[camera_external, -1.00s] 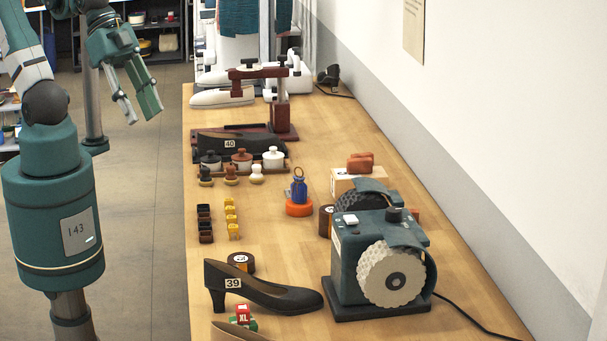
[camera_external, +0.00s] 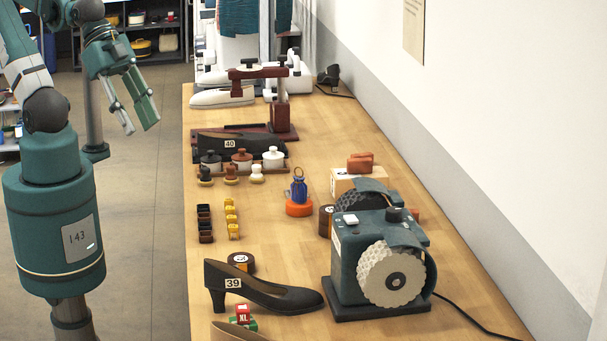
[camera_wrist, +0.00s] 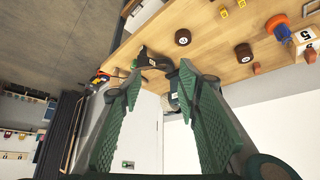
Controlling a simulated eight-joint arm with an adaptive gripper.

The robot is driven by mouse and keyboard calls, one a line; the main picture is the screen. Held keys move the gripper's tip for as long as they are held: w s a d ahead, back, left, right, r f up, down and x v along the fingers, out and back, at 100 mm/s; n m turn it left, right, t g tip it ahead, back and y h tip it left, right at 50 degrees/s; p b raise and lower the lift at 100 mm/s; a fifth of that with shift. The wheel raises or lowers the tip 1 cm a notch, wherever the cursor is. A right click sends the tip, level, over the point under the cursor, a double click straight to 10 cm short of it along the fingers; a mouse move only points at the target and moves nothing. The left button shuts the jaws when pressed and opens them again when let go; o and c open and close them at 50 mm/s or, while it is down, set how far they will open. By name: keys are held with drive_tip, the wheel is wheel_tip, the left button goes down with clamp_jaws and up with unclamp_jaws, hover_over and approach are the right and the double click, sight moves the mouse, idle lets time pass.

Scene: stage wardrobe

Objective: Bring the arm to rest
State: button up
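My gripper (camera_external: 138,115) hangs over the floor to the left of the workbench (camera_external: 300,160) in the external view, with its fingers pointing down. Its two green fingers are apart and nothing is between them. In the wrist view my gripper (camera_wrist: 150,95) also shows with its padded fingers spread and empty. The bench edge, a dark shoe (camera_wrist: 150,62) and several small items lie beyond the fingertips there. My gripper touches nothing that I can see.
On the bench stand a black heeled shoe (camera_external: 262,290) tagged 39, a grinding machine (camera_external: 350,260), polish jars (camera_external: 241,160) and a dark red shoe press (camera_external: 280,112). Shelves (camera_external: 150,38) stand at the back. The floor (camera_external: 150,210) between my base and the bench is clear.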

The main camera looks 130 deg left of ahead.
drive_tip(key=shift+f+b, duration=2.25)
drive_tip(key=shift+f, duration=0.45)
